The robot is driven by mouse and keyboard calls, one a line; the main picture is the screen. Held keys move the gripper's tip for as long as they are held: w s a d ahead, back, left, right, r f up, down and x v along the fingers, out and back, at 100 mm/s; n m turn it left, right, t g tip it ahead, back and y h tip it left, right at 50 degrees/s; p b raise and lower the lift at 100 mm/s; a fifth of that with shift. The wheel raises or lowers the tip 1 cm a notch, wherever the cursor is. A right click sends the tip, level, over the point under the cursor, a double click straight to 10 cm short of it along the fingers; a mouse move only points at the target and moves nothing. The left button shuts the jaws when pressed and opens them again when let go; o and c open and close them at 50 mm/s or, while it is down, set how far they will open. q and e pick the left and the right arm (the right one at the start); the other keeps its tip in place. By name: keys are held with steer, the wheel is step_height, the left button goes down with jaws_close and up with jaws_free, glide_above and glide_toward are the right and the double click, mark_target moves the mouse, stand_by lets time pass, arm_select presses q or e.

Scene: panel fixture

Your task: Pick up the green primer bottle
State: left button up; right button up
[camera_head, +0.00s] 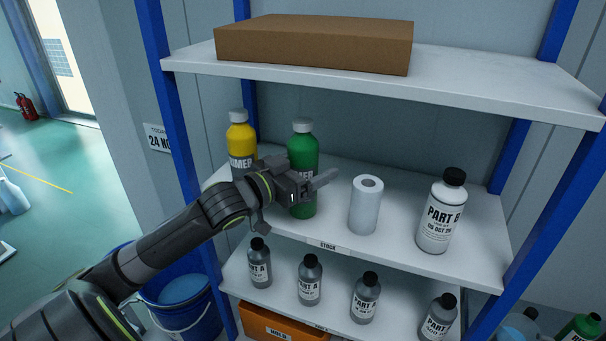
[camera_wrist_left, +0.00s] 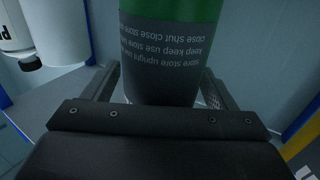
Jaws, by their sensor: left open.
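The green primer bottle (camera_head: 303,150) stands upright on the middle shelf, with a grey cap. My left gripper (camera_head: 312,181) is at its lower half, in front of its label. In the left wrist view the green bottle (camera_wrist_left: 170,50) appears upside down between the two open fingers (camera_wrist_left: 160,92), one on each side. The fingers are close to its sides; I cannot tell if either touches. Part of the bottle's label and one finger are hidden in the head view. My right gripper is not in view.
A yellow bottle (camera_head: 241,138) stands close left of the green one. A white roll (camera_head: 366,205) and a white PART B bottle (camera_head: 441,212) stand to the right. A cardboard box (camera_head: 313,43) lies on the upper shelf (camera_head: 480,85). Several PART A bottles (camera_head: 310,281) stand below.

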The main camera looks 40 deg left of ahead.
arm_select(q)
steer(key=c, duration=1.6)
steer(key=shift+r, duration=0.15)
